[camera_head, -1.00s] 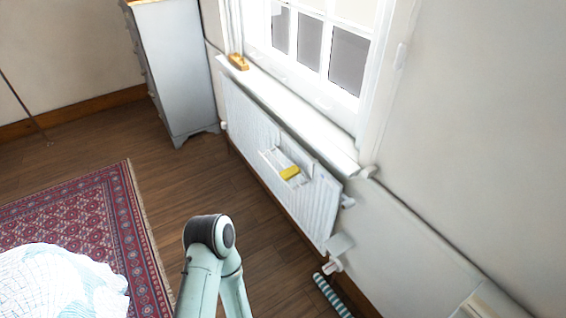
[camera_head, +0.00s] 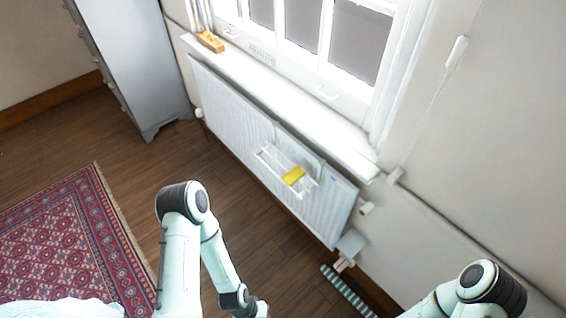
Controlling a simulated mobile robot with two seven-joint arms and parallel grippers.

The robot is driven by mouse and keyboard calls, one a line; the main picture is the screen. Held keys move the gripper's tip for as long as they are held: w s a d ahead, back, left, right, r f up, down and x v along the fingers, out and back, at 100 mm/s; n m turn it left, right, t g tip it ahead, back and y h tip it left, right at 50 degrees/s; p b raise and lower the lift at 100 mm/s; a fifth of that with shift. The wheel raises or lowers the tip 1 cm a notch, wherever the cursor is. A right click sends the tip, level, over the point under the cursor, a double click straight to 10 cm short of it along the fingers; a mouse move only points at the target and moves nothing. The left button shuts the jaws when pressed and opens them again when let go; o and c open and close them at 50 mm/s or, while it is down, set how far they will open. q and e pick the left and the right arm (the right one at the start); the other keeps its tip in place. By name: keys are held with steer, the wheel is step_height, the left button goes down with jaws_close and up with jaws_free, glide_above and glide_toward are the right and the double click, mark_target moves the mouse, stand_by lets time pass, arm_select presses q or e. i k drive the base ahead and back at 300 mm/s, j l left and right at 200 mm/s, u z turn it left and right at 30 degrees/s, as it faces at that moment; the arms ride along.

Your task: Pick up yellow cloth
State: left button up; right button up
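The yellow cloth (camera_head: 293,176) is a small folded piece. It lies on a white wire rack (camera_head: 271,160) that hangs on the front of the white radiator (camera_head: 232,117) under the window. My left arm rises from the bottom and bends down toward the bottom edge, below and left of the rack. The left gripper's fingertips are not visible. Part of my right arm shows at the bottom right, and its gripper is out of view. Neither arm touches the cloth.
A white window sill (camera_head: 290,105) juts out above the radiator, with a wooden object (camera_head: 210,41) at its far end. A grey chest of drawers (camera_head: 135,65) stands left of it. A striped roll (camera_head: 347,291) lies near the wall. Wooden floor before the radiator is clear.

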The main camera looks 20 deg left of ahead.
mark_target(292, 176)
steer(key=i+j, duration=0.2)
steer(key=j, duration=0.15)
steer(key=i+j, duration=0.15)
steer(key=j, duration=0.2)
steer(key=i+j, duration=0.2)
steer(key=j, duration=0.1)
